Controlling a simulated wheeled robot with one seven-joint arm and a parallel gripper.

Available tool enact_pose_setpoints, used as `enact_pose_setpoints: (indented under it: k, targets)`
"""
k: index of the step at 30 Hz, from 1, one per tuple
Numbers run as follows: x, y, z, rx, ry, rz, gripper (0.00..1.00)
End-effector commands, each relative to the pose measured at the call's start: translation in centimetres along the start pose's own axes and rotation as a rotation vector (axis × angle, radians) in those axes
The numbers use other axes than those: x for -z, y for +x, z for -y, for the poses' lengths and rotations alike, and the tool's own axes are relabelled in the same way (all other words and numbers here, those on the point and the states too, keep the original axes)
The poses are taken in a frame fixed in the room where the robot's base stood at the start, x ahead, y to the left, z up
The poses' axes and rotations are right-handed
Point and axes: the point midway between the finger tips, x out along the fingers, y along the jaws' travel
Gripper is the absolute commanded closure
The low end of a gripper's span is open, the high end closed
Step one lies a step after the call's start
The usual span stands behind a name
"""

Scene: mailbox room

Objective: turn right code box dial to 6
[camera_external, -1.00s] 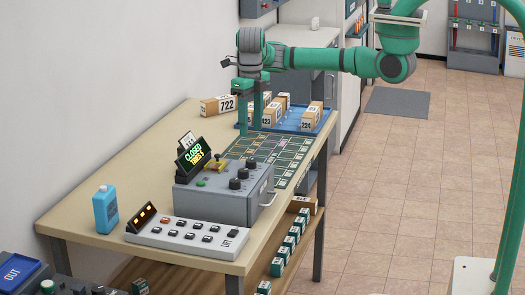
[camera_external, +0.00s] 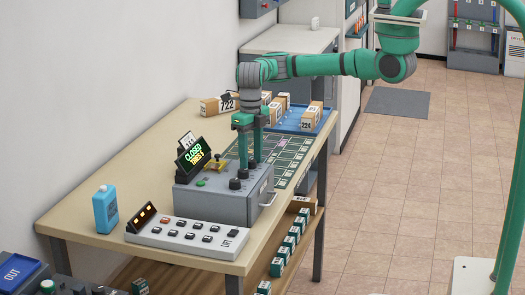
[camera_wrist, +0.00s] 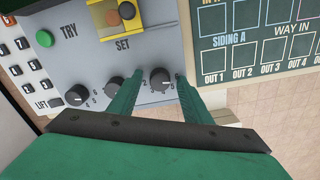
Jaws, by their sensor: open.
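The grey code box (camera_external: 215,205) stands on the table, with a row of three dark dials on its top. The right dial (camera_wrist: 160,80) is a round black knob with a pale pointer mark; digits around it are partly hidden by my fingers. The middle dial (camera_wrist: 114,87) is just left of my left finger, and the left dial (camera_wrist: 76,95) is farther left. My gripper (camera_external: 250,163) is open and points down at the box. In the wrist view its two fingers (camera_wrist: 159,76) stand on either side of the right dial; I cannot tell whether they touch it.
The box also carries a green TRY button (camera_wrist: 44,38) and a yellow SET lever (camera_wrist: 118,18). A lit CLOSED display (camera_external: 193,152) stands at the box's left. A green track board (camera_wrist: 255,45) lies beyond the box, and a button panel (camera_external: 187,238) in front.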

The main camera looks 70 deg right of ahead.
Motion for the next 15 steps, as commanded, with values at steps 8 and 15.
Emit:
enact_pose_setpoints:
  k: [8, 15]
  targets:
    - [-0.01, -0.03, 0.00, 0.000, 0.000, 0.000, 0.89]
    - [0.05, -0.01, -0.02, -0.001, 0.039, -0.002, 0.97]
